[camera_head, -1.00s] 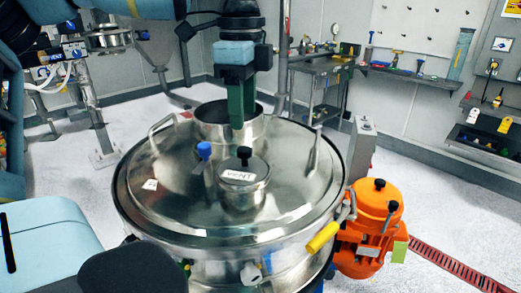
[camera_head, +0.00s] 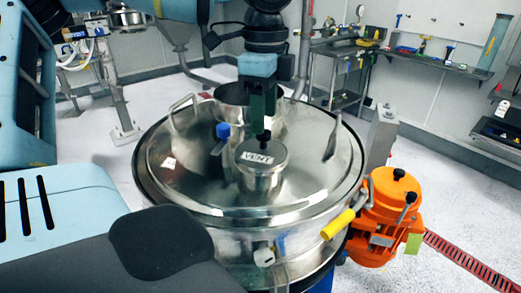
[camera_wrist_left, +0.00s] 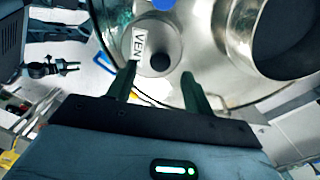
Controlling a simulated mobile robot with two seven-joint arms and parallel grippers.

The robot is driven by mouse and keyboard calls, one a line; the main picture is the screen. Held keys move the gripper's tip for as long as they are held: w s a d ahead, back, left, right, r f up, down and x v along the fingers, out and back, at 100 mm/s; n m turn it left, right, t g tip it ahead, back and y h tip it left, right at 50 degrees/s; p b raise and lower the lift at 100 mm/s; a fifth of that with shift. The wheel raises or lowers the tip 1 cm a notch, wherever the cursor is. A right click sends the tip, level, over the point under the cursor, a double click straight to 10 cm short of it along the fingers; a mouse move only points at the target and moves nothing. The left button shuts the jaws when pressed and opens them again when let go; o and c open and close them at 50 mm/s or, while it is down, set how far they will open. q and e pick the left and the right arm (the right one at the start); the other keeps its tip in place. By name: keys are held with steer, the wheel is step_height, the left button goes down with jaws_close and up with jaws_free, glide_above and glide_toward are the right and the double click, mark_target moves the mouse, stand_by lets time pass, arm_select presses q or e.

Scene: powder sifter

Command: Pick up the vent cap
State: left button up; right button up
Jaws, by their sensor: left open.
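The vent cap (camera_head: 260,177) is a steel cylinder with a white "VENT" label and a black knob (camera_head: 264,141) on top. It stands upright on the round steel sifter lid (camera_head: 200,192). My left gripper (camera_head: 259,130) points down just above or behind the knob in the head view; contact cannot be told there. In the left wrist view my left gripper (camera_wrist_left: 158,75) is open, its two green fingers on either side of the knob (camera_wrist_left: 160,62), with the vent cap (camera_wrist_left: 153,42) below. My right gripper is not in view.
A blue-topped clamp (camera_head: 222,132) stands close left of the cap. The open steel port (camera_head: 232,96) rises behind it. Lid handles (camera_head: 333,138) flank the rim. An orange motor (camera_head: 384,210) and a yellow handle (camera_head: 338,224) are at the right.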

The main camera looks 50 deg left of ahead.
mark_target(261, 146)
arm_select(q)
steer(key=shift+f, duration=1.55)
steer(key=shift+s, duration=0.1)
jaws_close()
